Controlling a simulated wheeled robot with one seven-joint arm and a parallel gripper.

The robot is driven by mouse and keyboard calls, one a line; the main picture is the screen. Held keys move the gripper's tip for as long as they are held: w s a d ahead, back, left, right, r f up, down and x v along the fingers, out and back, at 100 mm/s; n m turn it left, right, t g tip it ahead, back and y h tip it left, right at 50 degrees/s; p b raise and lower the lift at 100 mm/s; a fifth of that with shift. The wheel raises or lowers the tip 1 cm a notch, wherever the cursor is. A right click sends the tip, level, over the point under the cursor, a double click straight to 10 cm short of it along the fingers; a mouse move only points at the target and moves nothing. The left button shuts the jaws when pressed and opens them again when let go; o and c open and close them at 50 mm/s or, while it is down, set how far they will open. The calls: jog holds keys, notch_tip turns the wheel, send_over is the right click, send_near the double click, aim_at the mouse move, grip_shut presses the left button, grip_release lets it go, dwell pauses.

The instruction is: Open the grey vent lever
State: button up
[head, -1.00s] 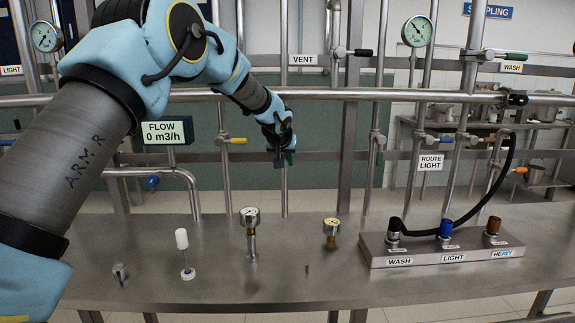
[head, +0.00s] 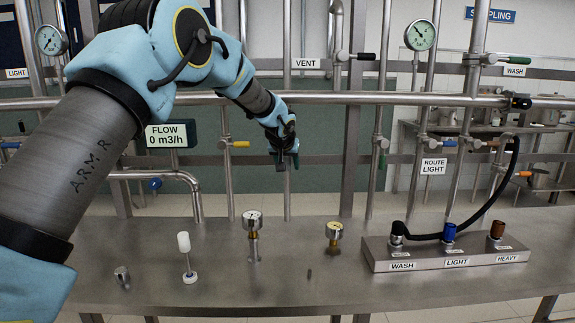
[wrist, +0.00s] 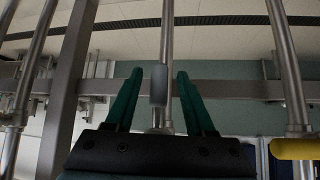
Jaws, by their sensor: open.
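The grey vent lever (wrist: 158,86) shows in the wrist view as a short grey handle in line with a vertical pipe (wrist: 167,35). My gripper (wrist: 159,80) is open, with one green finger on each side of the lever and a visible gap to both. In the head view my gripper (head: 284,163) is at the pipe below the VENT sign (head: 305,63), under the long horizontal pipe. It hides the lever there. I cannot tell how deep the lever sits between the fingers.
The horizontal pipe (head: 400,98) runs just above my gripper. The bench (head: 200,240) below holds gauges, a white-topped part and a hose block (head: 420,263).

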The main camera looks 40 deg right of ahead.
jog(key=b+v, duration=0.3)
jog(key=v, duration=0.7)
jog(key=shift+s+a+r, duration=0.2)
jog(key=shift+a+r, duration=0.05)
jog(key=w+a+f+n+y, duration=0.1)
jog(key=w+a+f, duration=0.2)
jog(key=a, duration=0.7)
jog(key=w+a+f+n+y, duration=0.2)
jog(key=w+a+f, duration=0.1)
jog(key=a, duration=0.7)
jog(key=w+a+f+n+y, duration=0.1)
jog(key=w+a+f, duration=0.15)
jog(key=a, duration=0.85)
jog(key=s+a+f+n+g+y, duration=0.1)
jog(key=s+a+f, duration=0.2)
jog(key=a, duration=0.6)
jog(key=s+a+f+n+g, duration=0.1)
jog(key=s+a+f+n, duration=0.1)
jog(key=s+a, duration=0.5)
jog(key=s+a+f+n+g+y, duration=0.1)
jog(key=s+a+f, duration=0.3)
jog(key=a, duration=0.7)
jog(key=shift+s+f+n+g+y+p, duration=0.15)
jog(key=shift+s+n+g+y+p, duration=0.15)
jog(key=shift+s+n+g, duration=0.35)
